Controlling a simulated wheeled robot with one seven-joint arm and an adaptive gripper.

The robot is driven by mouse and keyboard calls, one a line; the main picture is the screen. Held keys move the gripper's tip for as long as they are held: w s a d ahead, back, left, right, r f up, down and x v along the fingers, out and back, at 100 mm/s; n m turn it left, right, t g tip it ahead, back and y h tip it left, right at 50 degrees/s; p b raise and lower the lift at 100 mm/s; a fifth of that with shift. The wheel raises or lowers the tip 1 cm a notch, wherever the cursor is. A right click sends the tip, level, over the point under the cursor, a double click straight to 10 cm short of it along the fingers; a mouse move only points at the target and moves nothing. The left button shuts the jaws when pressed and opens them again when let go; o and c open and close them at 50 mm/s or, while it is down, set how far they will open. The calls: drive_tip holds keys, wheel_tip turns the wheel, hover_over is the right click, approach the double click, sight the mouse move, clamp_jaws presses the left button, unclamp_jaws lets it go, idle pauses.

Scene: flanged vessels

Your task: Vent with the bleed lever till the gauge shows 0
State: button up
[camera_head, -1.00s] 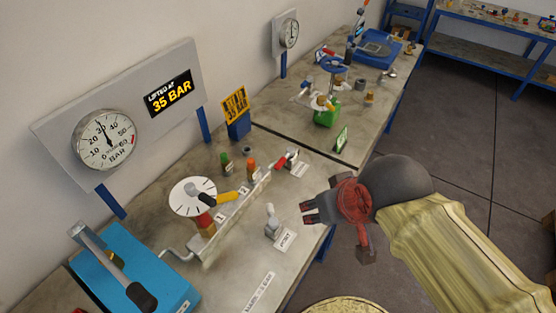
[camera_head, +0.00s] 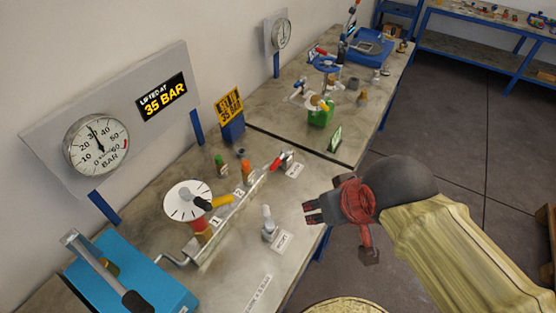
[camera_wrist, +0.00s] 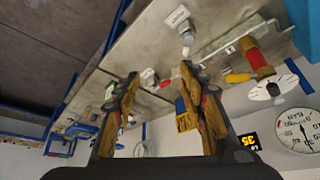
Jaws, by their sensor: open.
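The round pressure gauge (camera_head: 97,145) stands on a grey panel at the left, its needle near 30; it also shows in the wrist view (camera_wrist: 297,130). A red-handled lever (camera_head: 274,164) lies at the far end of the pipe block beside a white tag too small to read; it shows in the wrist view (camera_wrist: 165,83). I cannot tell for sure whether this is the bleed lever. A yellow handle (camera_head: 220,201) sits nearer, by a white dial (camera_head: 187,201). My gripper (camera_head: 309,210) is open and empty, right of the block and apart from it.
A white-capped post (camera_head: 268,222) with a tag stands between my gripper and the block. A blue hand pump (camera_head: 130,275) is at the front left. A green block (camera_head: 320,113) and other fittings stand on the farther bench. Open floor lies to the right.

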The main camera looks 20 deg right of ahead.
drive_tip(key=shift+r+p, duration=0.45)
drive_tip(key=shift+p, duration=0.15)
drive_tip(key=shift+c, duration=0.6)
drive_tip(key=m+g+y+p, duration=0.25)
drive_tip(key=m+p, duration=0.65)
drive_tip(key=p, duration=0.9)
approach(275, 164)
drive_tip(key=w+f, duration=0.1)
drive_tip(key=shift+g+h, duration=0.25)
drive_tip(key=shift+g, duration=0.2)
drive_tip(key=x, duration=0.8)
drive_tip(key=shift+a+r, duration=0.1)
drive_tip(key=shift+a, duration=0.15)
